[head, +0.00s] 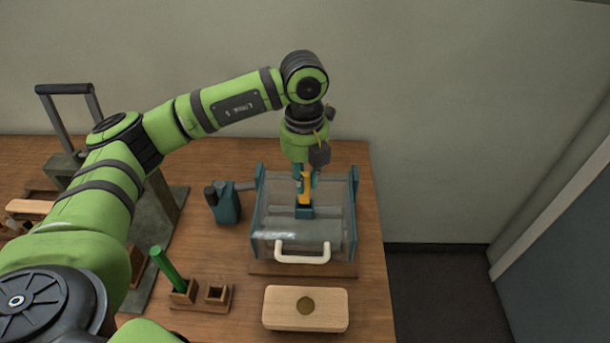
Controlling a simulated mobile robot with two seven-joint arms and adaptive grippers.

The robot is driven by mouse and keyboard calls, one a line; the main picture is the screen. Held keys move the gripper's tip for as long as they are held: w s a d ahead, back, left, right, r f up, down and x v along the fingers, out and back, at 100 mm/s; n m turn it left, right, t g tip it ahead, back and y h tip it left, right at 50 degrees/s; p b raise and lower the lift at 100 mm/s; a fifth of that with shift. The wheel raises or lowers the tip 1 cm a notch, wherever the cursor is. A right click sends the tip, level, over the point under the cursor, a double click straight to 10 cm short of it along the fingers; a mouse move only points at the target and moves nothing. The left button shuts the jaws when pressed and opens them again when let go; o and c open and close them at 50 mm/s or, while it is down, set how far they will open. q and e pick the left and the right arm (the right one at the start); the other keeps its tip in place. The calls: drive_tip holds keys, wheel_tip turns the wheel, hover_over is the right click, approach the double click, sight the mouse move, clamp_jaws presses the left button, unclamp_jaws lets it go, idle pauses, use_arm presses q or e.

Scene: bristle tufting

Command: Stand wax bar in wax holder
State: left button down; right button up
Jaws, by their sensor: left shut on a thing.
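My left gripper (306,182) points down over the clear box and is shut on an upright yellow-orange bar (305,189), which looks like the wax bar. A small teal block (304,212) shows directly below the bar; I cannot tell whether they touch or are joined. A wooden stand (215,305) with two sockets sits at the front left, apart from the gripper. Its left socket has a tilted green stick (165,266); its right square socket looks empty. I cannot tell for sure which piece is the wax holder. My right gripper is not in view.
The clear box (275,238) has teal side plates and a white front handle (302,254). A teal tool (225,204) stands left of it. A pale wooden block (305,309) with a round spot lies in front. The table's right edge is close to the box.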

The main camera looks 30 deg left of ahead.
sight(305, 202)
use_arm(q)
drive_tip(key=shift+f+b, duration=1.65)
drive_tip(key=shift+f, duration=0.4)
drive_tip(key=shift+f, duration=0.3)
drive_tip(key=c, duration=0.7)
unclamp_jaws()
drive_tip(key=shift+r, duration=0.1)
drive_tip(key=shift+r+p, duration=1.95)
drive_tip(key=shift+r, duration=1.5)
